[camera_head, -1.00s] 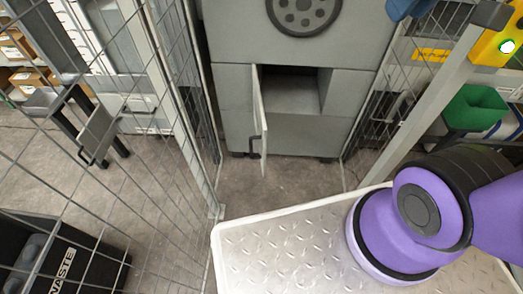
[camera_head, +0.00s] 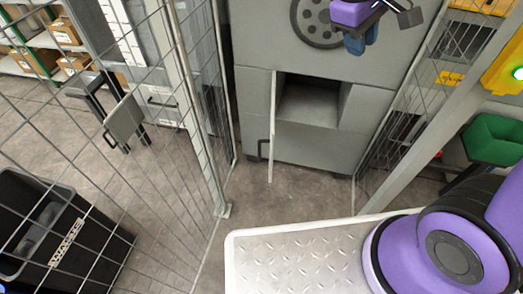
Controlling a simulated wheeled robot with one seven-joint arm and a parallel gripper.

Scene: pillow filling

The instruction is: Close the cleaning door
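The cleaning door (camera_head: 272,125) is a thin grey panel, seen almost edge-on, at the left side of a dark rectangular opening (camera_head: 312,100) in the grey machine (camera_head: 390,75). My gripper (camera_head: 378,28) appears in part at the top of the view, in front of the machine's upper body and above and right of the door. It is clear of the door in the picture. Purple, blue and dark parts show; its finger opening is not clear.
A wire mesh fence (camera_head: 150,150) stands on the left and another fence (camera_head: 400,115) on the right. A black bin (camera_head: 100,262) is behind the left fence. A green bin (camera_head: 490,140) is at right. Bare floor (camera_head: 300,195) lies before the door.

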